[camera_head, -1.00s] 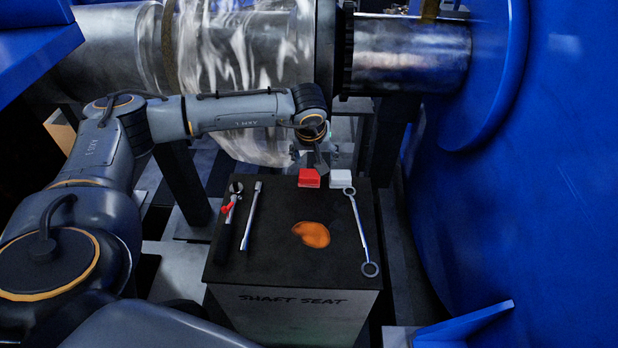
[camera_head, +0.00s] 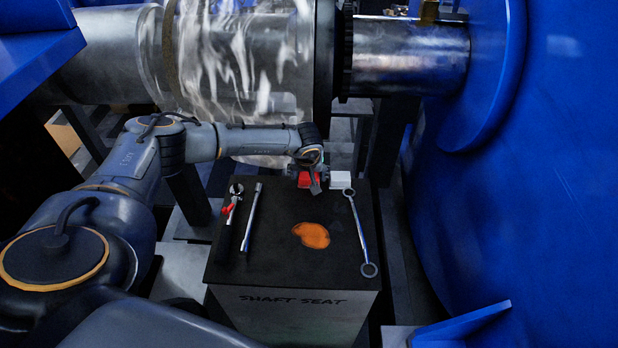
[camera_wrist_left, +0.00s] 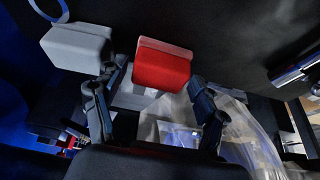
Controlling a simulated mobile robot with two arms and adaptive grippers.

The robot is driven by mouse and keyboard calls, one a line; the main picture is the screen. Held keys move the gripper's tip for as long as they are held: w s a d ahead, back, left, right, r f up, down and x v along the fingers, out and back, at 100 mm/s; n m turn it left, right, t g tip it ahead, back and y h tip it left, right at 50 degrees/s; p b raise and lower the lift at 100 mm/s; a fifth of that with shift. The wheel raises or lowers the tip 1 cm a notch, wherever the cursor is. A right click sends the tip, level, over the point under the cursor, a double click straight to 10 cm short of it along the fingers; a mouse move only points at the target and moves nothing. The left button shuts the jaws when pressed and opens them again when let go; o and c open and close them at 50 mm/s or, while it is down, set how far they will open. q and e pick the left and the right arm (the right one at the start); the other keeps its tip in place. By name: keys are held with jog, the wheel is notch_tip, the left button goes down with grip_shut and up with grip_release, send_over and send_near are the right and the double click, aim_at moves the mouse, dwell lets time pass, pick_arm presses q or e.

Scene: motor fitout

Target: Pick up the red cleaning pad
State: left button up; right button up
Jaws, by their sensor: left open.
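The red cleaning pad (camera_head: 304,180) lies near the far edge of the black-topped stand, partly hidden behind my left gripper (camera_head: 312,182) in the head view. In the left wrist view the red pad (camera_wrist_left: 162,67) shows just ahead of the two fingers, between their lines. My left gripper (camera_wrist_left: 153,100) is open and empty there, with one finger on each side of the pad's near end. I cannot tell whether a finger touches it. My right gripper is not in view.
A white pad (camera_head: 340,180) sits close to the right of the red one; it also shows in the left wrist view (camera_wrist_left: 76,48).

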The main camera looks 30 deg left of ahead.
pick_arm(q)
jog(key=shift+w+a+f, duration=0.1)
jog(key=shift+w+f, duration=0.15)
jog(key=shift+f, duration=0.35)
jog(key=c, duration=0.9)
jog(key=shift+r, duration=0.15)
jog(key=shift+r, duration=0.65)
jog(key=s+d+r, duration=0.2)
jog(key=s+r, duration=0.1)
jog(key=s+d+r+b, duration=0.1)
jog(key=s+d+r, duration=0.2)
jog(key=s+r, duration=0.1)
jog(key=s+d+r+b, duration=0.1)
jog(key=s+d+r, duration=0.2)
jog(key=s+r, duration=0.1)
jog(key=shift+s+d+r, duration=0.1)
jog(key=shift+s+r, duration=0.1)
jog(key=shift+r, duration=0.05)
